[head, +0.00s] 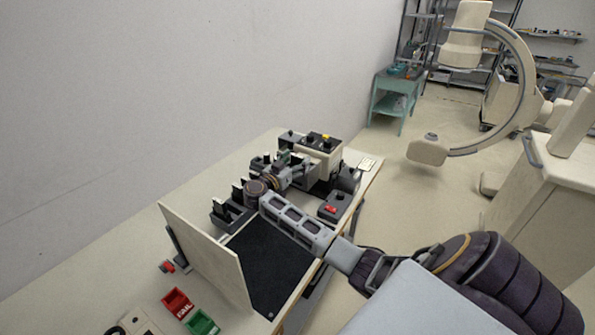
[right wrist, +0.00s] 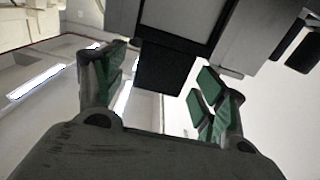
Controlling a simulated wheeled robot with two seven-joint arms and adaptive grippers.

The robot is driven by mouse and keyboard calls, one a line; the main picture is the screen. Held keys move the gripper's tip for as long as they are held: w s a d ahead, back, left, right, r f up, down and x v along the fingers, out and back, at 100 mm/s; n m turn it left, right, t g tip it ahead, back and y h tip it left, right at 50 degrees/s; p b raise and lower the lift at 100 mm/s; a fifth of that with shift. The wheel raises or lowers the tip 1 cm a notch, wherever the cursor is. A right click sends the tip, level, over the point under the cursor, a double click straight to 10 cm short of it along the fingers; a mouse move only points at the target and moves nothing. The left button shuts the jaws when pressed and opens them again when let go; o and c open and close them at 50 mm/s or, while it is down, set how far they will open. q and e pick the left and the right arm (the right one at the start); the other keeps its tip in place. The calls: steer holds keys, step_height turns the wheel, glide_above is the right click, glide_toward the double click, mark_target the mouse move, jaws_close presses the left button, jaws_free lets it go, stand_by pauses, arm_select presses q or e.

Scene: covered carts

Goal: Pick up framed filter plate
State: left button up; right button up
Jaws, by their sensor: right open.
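My right gripper (head: 284,162) reaches over the workbench at its far part, beside a beige and black device. In the right wrist view its two green-padded fingers (right wrist: 160,88) are spread apart, with nothing visibly clamped between them. A dark block (right wrist: 172,66) shows beyond and between the fingers; I cannot tell whether it touches them. I cannot clearly identify the framed filter plate. A small pale plate (head: 367,164) lies flat near the bench's far right edge, too small to name surely. My left gripper is not in view.
The beige and black device (head: 318,147) with a yellow button stands behind the gripper. A black box with a red switch (head: 334,207) is right of the arm. An upright pale panel (head: 203,253), red bin (head: 177,302) and green bin (head: 202,323) are nearer. A black mat (head: 268,262) is mostly clear.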

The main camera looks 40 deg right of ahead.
steer(key=shift+x, duration=0.8)
steer(key=c, duration=1.5)
steer(key=shift+o, duration=0.2)
steer(key=shift+r, duration=0.15)
step_height(320, 180, up, 18)
steer(key=b, duration=0.2)
